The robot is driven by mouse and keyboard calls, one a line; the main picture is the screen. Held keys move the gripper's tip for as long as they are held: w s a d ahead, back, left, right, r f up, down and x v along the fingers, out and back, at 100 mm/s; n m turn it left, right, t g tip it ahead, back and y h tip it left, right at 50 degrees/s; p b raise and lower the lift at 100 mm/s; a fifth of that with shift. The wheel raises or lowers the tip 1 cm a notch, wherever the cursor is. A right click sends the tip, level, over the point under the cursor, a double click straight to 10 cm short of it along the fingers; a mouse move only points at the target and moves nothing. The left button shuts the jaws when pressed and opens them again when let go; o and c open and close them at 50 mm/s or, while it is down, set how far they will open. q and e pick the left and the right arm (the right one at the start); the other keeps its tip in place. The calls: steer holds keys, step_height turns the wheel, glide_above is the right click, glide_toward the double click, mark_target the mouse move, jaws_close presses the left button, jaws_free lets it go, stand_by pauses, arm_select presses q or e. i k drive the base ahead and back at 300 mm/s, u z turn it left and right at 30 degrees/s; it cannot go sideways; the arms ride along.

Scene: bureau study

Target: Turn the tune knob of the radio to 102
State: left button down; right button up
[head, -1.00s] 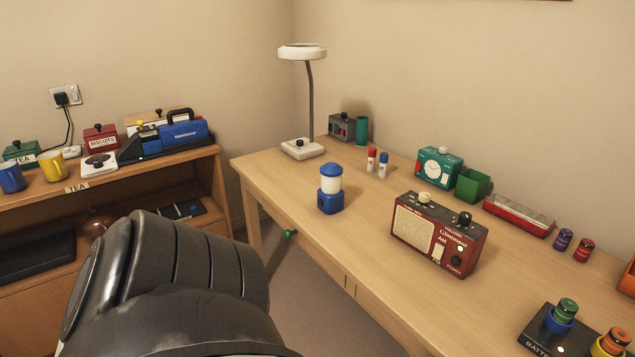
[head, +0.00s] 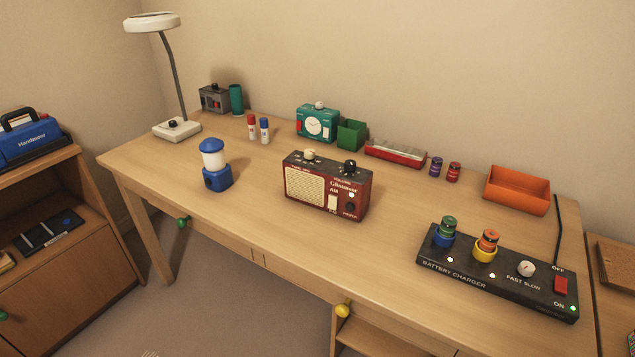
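The radio (head: 327,188) is a dark red box with a cream speaker grille, standing upright near the middle of the wooden desk (head: 240,225). On its top are a cream knob (head: 309,154) at the left and a black knob (head: 350,166) at the right. The front shows a pale switch and a dark round control at the lower right. The lettering and any tuning scale are too small to read, so I cannot tell which knob is the tune knob or its setting. Neither of my grippers is in view.
A blue lantern (head: 215,167) stands left of the radio, and a battery charger (head: 495,275) lies at the front right. A teal clock (head: 317,124), green box (head: 352,134), red tray (head: 396,153) and orange bin (head: 517,190) line the back. Desk around the radio is clear.

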mark_target(308, 153)
steer(key=u, duration=2)
steer(key=i, duration=1.25)
steer(key=z, duration=0.35)
